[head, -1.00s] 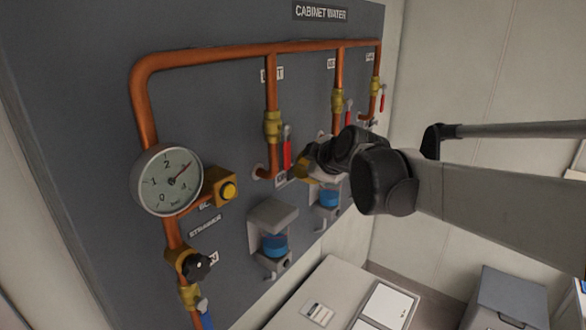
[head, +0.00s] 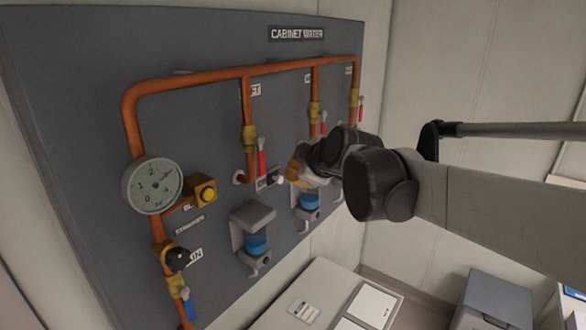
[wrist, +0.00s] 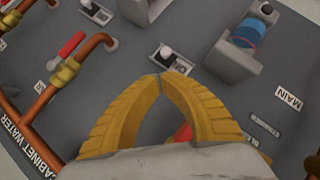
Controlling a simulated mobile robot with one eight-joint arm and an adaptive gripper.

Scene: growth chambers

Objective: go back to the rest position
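My gripper (head: 300,172) is a pair of yellow fingers in front of the dark "CABINET WATER" panel (head: 205,110), near its lower right part. It also shows in the wrist view (wrist: 160,78), where the curved fingertips come together with nothing visible between the tips. A red piece (wrist: 183,133) shows through the gap behind the fingers, mostly hidden; I cannot tell what it belongs to. My arm reaches in from the right in the head view.
The panel carries copper pipes (head: 248,105), a pressure gauge (head: 151,185), red-handled valves (head: 262,158) and blue-bodied fittings on brackets (head: 256,242). A pale worktop (head: 290,290) is below. A grey cabinet (head: 505,300) stands at lower right.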

